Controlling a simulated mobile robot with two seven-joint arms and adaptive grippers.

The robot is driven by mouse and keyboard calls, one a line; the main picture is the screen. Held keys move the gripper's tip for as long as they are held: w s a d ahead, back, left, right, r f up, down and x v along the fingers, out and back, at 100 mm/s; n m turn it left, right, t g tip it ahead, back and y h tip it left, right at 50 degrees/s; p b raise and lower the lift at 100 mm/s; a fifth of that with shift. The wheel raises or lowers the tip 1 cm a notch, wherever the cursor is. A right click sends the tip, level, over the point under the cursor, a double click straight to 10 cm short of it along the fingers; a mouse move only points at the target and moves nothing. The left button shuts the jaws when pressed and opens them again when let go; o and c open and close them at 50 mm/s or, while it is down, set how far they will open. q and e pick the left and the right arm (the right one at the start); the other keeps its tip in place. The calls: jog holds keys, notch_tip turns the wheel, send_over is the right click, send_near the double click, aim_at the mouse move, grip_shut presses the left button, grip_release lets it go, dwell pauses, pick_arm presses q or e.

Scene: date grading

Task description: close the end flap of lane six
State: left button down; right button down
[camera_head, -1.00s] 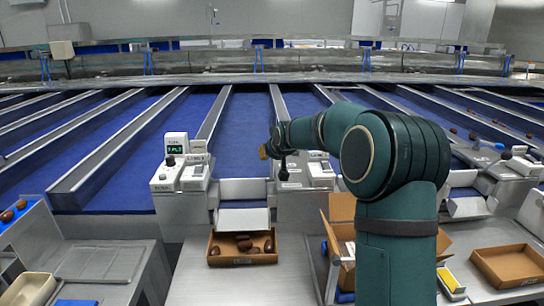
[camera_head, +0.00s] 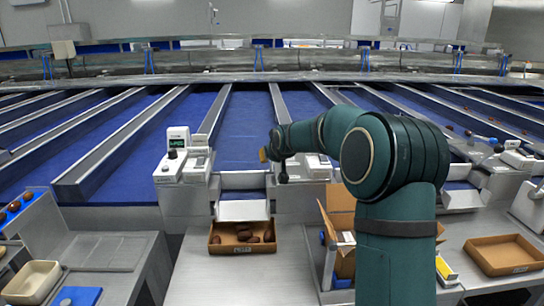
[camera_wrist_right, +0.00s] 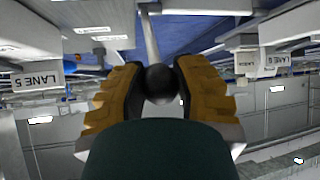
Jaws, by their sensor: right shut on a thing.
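A pale end flap (camera_head: 243,210) hangs sloping down at the lane end left of the gripper, above an open carton of dates (camera_head: 216,247). I cannot read its lane number in the head view. My left gripper is out of view.
A control box with a display (camera_head: 178,140) stands left of the flap. A taller open carton (camera_head: 340,215) stands by my right arm, and an empty carton (camera_head: 500,240) lies at the right. A beige bin (camera_head: 32,280) is at the lower left. The steel table front is clear.

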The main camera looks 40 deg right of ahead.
jog(key=c, duration=1)
grip_release()
jog(key=shift+s, duration=0.1)
jog(key=o, duration=0.4)
jog(key=shift+s+r, duration=0.1)
jog(key=shift+s, duration=0.05)
jog(key=v, duration=1.1)
jog(key=shift+s+a+r, duration=0.2)
jog(key=shift+s+r, duration=0.05)
jog(key=shift+s, duration=0.05)
